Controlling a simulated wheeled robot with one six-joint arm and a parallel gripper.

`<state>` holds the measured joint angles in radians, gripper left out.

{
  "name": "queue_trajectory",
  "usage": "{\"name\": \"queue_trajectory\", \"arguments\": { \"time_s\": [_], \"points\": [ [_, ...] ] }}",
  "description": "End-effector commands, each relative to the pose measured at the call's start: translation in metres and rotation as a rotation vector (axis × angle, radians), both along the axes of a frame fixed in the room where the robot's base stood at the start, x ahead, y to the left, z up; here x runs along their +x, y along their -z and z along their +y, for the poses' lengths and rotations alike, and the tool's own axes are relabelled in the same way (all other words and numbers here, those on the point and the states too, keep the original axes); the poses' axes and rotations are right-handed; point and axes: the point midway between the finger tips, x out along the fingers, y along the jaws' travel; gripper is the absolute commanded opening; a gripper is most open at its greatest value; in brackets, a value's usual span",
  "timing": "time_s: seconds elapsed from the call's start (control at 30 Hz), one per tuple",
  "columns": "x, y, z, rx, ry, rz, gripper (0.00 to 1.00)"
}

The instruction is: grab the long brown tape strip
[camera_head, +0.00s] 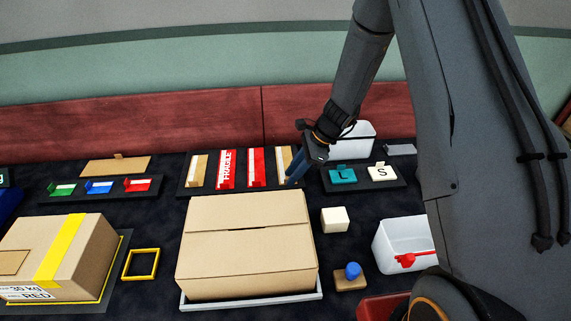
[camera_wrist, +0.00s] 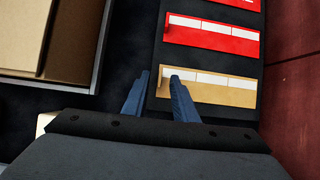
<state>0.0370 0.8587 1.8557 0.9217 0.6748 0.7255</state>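A brown tape strip (camera_head: 284,165) with a white band lies at the right end of the row on a dark tray (camera_head: 241,178). It also shows in the wrist view (camera_wrist: 215,94), with its left end by my fingertips. A second brown strip (camera_head: 198,171) is at the row's left end; I cannot tell which one is longer. My gripper (camera_head: 296,168) is over the tray's right end, beside the right brown strip. In the wrist view my gripper (camera_wrist: 160,76) has its two blue fingers apart, with nothing clearly held between them.
A red FRAGILE strip (camera_head: 227,168) and a plain red strip (camera_head: 256,167) lie between the brown ones. A large closed carton (camera_head: 245,240) stands in front. Teal and white label blocks (camera_head: 343,176) are to the right. A red wall (camera_head: 200,125) runs behind.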

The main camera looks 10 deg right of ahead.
Motion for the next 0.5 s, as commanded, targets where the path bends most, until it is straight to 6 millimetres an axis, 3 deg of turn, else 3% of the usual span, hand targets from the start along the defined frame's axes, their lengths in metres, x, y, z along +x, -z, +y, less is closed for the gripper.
{"name": "queue_trajectory", "arguments": {
  "time_s": [0.37,0.5],
  "points": [
    [-0.0002,0.0099,0.0055,-0.001,-0.001,-0.001,0.26],
    [-0.0002,0.0098,0.0054,-0.001,-0.001,-0.001,0.04]
  ]
}}
